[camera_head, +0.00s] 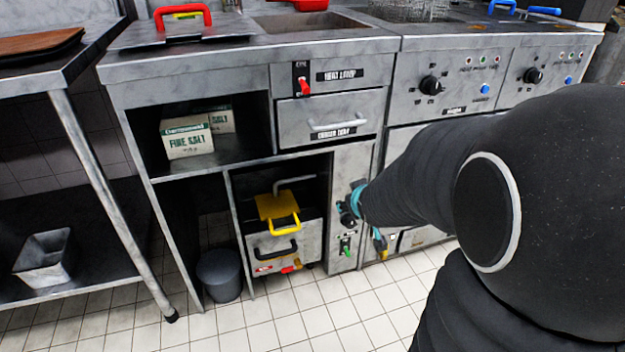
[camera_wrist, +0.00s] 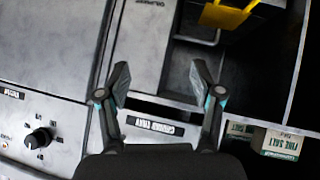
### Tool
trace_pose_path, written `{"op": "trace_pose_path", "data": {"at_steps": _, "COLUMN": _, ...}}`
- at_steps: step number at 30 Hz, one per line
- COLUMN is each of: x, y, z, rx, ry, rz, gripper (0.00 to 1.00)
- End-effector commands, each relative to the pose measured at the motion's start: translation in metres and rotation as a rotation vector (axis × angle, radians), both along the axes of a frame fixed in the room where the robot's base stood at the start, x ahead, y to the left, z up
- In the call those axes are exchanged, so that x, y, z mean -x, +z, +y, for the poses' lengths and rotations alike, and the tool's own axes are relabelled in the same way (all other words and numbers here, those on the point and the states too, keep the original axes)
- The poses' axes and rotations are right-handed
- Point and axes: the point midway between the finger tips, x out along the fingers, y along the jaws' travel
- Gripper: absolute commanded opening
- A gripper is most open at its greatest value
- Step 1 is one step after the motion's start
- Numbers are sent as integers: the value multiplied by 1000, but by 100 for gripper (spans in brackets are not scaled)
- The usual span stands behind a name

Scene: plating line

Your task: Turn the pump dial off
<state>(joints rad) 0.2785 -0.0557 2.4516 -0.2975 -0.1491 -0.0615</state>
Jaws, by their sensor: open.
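A small green-handled dial (camera_head: 345,246) on a dark plate sits low on the narrow grey panel in the head view. A small label is just above it, too small to read there. It appears to be the pump dial, its handle roughly upright. My gripper (camera_head: 352,203) is in front of the same panel, above the dial and apart from it. In the wrist view my gripper (camera_wrist: 158,76) is open, with nothing between its fingers. The dial is outside the wrist view; only part of a label shows at the top edge.
A red-handled heat lamp switch (camera_head: 304,87) and a drawer (camera_head: 330,118) are above. Black fryer knobs (camera_head: 430,85) are to the right. A yellow-handled item (camera_head: 278,207) stands in the open bay left of the panel. A grey bin (camera_head: 220,275) is on the floor.

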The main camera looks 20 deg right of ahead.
Motion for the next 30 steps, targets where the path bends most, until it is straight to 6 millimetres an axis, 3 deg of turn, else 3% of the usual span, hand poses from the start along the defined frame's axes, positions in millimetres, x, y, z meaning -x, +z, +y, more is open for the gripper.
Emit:
{"op": "trace_pose_path", "data": {"at_steps": 1, "x": -10, "y": -20, "z": -9, "rx": 5, "ry": 9, "rz": -12, "gripper": 66}}
{"op": "trace_pose_path", "data": {"at_steps": 6, "x": -38, "y": -65, "z": -31, "rx": 14, "ry": 61, "rz": -102, "gripper": 66}}
{"op": "trace_pose_path", "data": {"at_steps": 13, "x": -57, "y": -129, "z": -52, "rx": -16, "ry": 129, "rz": -241, "gripper": 66}}
{"op": "trace_pose_path", "data": {"at_steps": 21, "x": -48, "y": -199, "z": -67, "rx": -108, "ry": 169, "rz": -433, "gripper": 66}}
{"op": "trace_pose_path", "data": {"at_steps": 30, "x": -16, "y": -244, "z": -75, "rx": -217, "ry": 149, "rz": -639, "gripper": 66}}
